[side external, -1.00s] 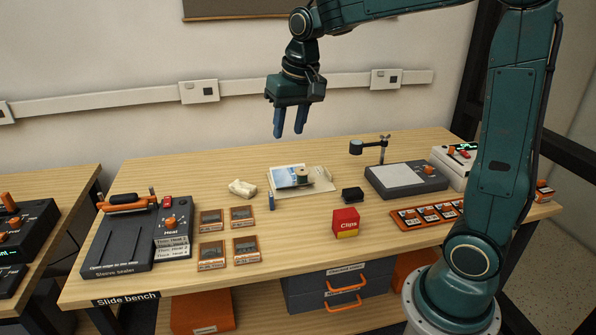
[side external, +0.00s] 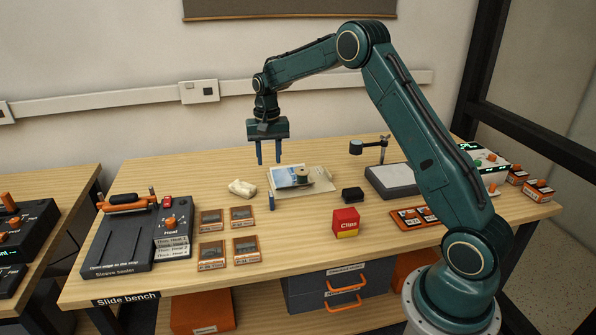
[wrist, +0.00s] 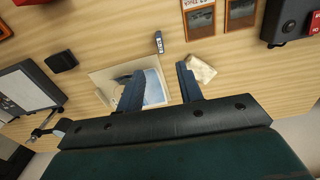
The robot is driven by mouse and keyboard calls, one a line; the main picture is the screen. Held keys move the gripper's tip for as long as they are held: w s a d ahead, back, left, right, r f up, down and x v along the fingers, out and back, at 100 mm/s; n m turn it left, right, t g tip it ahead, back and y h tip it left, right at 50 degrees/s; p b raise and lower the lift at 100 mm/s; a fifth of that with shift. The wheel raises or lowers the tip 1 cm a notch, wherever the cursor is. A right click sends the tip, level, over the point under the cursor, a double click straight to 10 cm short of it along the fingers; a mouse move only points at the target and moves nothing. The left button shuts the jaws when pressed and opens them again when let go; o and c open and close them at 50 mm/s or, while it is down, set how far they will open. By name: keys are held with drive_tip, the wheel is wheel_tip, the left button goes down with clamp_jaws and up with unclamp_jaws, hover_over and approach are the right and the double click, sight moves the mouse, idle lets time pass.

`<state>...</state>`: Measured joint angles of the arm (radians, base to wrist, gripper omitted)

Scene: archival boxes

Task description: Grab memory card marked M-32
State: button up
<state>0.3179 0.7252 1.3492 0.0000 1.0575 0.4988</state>
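A small upright blue-grey piece (side external: 271,201) stands on the bench near the front left corner of the papers; it may be the memory card, but I cannot read M-32 on it. It also shows in the wrist view (wrist: 159,42), with a pale marked face, beyond the fingertips. My gripper (side external: 268,160) hangs above the bench with its fingers pointing down, over the area behind the small piece. In the wrist view my gripper (wrist: 160,72) is open, with a clear gap between the fingers and nothing held.
Papers with a blue picture (side external: 290,176) and a crumpled cream cloth (side external: 242,188) lie near the piece. A black block (side external: 353,194), red Clips box (side external: 346,222), framed slides (side external: 211,220) and sleeve sealer (side external: 117,245) stand around. Bare wood lies in front of the piece.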

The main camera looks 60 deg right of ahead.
sight(271, 193)
drive_tip(key=shift+w+d+f, duration=0.1)
drive_tip(key=shift+f, duration=2.3)
drive_tip(key=shift+w+d+f, duration=0.1)
drive_tip(key=shift+f, duration=2.3)
drive_tip(key=shift+f, duration=0.1)
drive_tip(key=shift+d+f, duration=0.1)
drive_tip(key=shift+f, duration=2.4)
drive_tip(key=shift+c, duration=0.3)
clamp_jaws()
